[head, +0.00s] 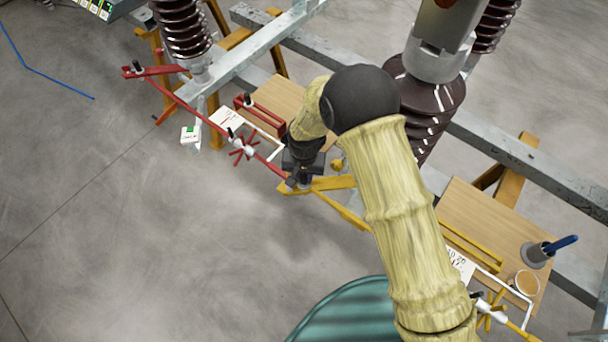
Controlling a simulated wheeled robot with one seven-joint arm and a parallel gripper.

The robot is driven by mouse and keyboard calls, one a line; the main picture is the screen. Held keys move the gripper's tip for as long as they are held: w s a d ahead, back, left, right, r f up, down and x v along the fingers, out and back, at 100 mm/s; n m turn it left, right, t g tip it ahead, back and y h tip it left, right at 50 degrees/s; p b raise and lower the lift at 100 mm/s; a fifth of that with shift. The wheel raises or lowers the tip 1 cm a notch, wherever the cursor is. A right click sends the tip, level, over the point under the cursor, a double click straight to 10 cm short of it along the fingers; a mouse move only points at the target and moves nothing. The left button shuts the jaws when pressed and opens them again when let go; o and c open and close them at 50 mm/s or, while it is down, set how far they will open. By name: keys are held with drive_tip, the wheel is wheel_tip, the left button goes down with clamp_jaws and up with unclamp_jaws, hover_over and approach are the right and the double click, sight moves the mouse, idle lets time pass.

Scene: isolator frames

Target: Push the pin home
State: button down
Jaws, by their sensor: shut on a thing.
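My gripper (299,181) is at the lower end of my yellow-sleeved arm, in the middle of the head view. It is shut on the pin, which is mostly hidden by the dark fingers. It sits over the place where the red bar (190,106) meets the yellow bracket (333,183). I cannot tell how deep the pin sits in its hole.
Brown ribbed insulators (183,28) stand on a grey steel frame (262,37). Wooden boards (278,100) carry a red tray (259,115) and, at right, a grey cup (536,256) with a blue-handled tool. A red star-shaped handle (241,153) is left of my gripper.

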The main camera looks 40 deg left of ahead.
drive_tip(key=shift+f, duration=0.1)
drive_tip(key=c, duration=1.2)
unclamp_jaws()
drive_tip(key=w+a+r+p, duration=0.2)
drive_tip(key=r+p, duration=0.1)
drive_tip(key=r, duration=1.2)
drive_tip(key=w+a+r+p, duration=0.2)
drive_tip(key=r+p, duration=0.1)
drive_tip(key=r, duration=1.2)
drive_tip(key=shift+w+a, duration=0.25)
drive_tip(key=shift+w, duration=0.05)
